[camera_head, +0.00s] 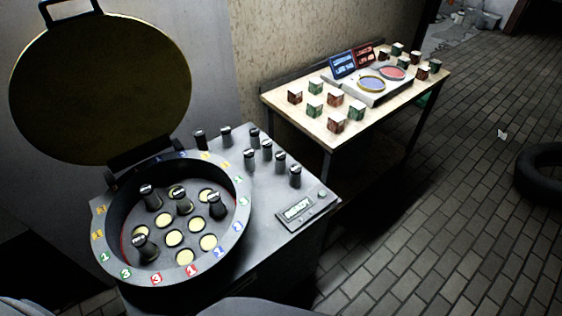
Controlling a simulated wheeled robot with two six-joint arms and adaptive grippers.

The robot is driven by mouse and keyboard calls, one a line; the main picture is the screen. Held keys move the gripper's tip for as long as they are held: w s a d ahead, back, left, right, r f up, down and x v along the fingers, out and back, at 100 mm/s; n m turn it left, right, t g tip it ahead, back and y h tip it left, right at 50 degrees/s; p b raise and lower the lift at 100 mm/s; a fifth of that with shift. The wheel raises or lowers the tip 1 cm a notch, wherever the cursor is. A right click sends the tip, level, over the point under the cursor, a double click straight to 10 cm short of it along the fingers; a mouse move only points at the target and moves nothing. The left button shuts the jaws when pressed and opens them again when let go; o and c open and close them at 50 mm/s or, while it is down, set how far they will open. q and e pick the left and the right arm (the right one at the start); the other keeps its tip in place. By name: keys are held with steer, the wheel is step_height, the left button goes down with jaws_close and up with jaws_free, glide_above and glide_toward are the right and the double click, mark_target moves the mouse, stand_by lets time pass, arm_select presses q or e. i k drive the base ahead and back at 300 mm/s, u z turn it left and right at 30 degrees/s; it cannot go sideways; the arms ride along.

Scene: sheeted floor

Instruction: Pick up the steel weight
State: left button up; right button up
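Several dark cylinders with pale labelled tops stand on a grey machine (285,232). Some are in its round, open drum (243,190), such as the one at the front left (146,248) and the one in the middle (183,203). Others stand on the flat top behind and to the right, such as the rightmost one (295,177) and one at the back (226,137). The labels are too small to read, so I cannot tell which is the steel weight. Neither of my grippers is in view.
The drum's round lid (100,90) is raised at the left. A small display (297,210) sits on the machine's front right. Behind is a wooden table (300,118) with several small boxes and a two-pan device (378,98). A tyre (543,170) lies at right; tiled floor between is mostly clear.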

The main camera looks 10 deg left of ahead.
mark_target(280, 156)
steer(key=u, duration=4.05)
steer(key=k, duration=1.65)
steer(key=z, duration=1.8)
steer(key=i, duration=0.5)
